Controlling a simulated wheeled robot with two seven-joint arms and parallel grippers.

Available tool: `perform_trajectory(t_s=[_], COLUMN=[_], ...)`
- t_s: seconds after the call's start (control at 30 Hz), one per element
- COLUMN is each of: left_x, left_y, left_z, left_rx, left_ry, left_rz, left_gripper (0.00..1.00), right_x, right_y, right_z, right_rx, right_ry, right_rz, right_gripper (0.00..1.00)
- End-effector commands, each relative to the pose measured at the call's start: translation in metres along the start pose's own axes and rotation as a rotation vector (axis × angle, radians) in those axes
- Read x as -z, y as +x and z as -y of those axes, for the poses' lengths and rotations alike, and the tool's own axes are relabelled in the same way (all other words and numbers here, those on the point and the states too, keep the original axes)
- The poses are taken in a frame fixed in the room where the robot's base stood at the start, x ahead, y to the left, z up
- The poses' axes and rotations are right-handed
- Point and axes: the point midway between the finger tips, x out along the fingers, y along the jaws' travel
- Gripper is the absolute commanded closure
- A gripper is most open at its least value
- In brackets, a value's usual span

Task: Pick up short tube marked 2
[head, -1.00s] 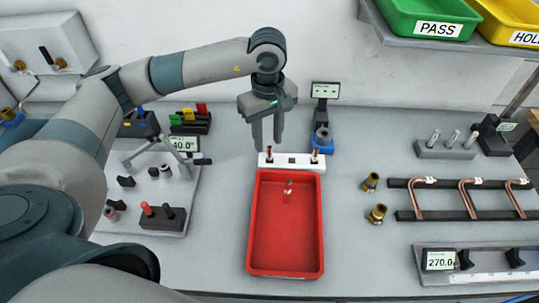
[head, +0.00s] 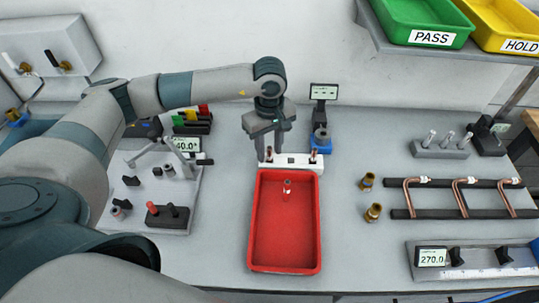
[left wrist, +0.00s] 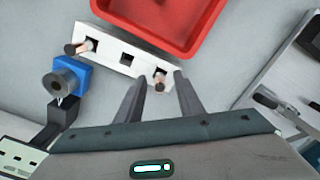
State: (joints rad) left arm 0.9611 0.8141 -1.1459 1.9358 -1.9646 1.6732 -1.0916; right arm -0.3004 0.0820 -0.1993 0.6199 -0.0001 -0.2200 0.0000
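A white holder block (head: 291,160) stands behind the red tray, with a short copper tube (head: 268,153) upright at its left end and another short copper tube (head: 313,155) at its right end. A short tube with a white mark (head: 287,189) is in the tray. I cannot read any number on the tubes. My left gripper (head: 274,155) points down, open, at the block's left end. In the left wrist view its fingers (left wrist: 161,80) are apart, with one copper tube (left wrist: 159,85) showing between them; I cannot tell if they touch it. My right gripper is out of view.
The red tray (head: 253,225) is just in front of the block. A blue device with a display (head: 320,141) stands close behind right. Brass fittings (head: 373,212) and a rack of bent copper tubes (head: 455,184) are to the right. A fixture board (head: 185,195) is left.

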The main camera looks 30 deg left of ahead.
Motion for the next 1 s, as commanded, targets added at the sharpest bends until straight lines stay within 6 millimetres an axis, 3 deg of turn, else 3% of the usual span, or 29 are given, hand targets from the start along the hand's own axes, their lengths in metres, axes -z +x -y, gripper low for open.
perform_trajectory(t_s=[0.33,0.47,0.5,1.0], left_x=[0.0,0.0,0.0,0.0007], left_y=[-0.0002,-0.0003,-0.0003,-0.007], left_z=[-0.0002,-0.0002,-0.0002,-0.0013], left_rx=[0.0,0.0,0.0,-0.004], left_ry=[0.0,0.0,0.0,0.0], left_rz=[0.0,0.0,0.0,-0.001], left_gripper=[0.66,0.97,1.0,1.0], right_x=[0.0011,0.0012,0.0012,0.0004], right_y=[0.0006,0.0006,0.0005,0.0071], right_z=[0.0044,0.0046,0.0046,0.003], right_rx=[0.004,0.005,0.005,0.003], right_ry=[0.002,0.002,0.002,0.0], right_rz=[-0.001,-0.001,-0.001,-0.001], right_gripper=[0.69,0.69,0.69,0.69])
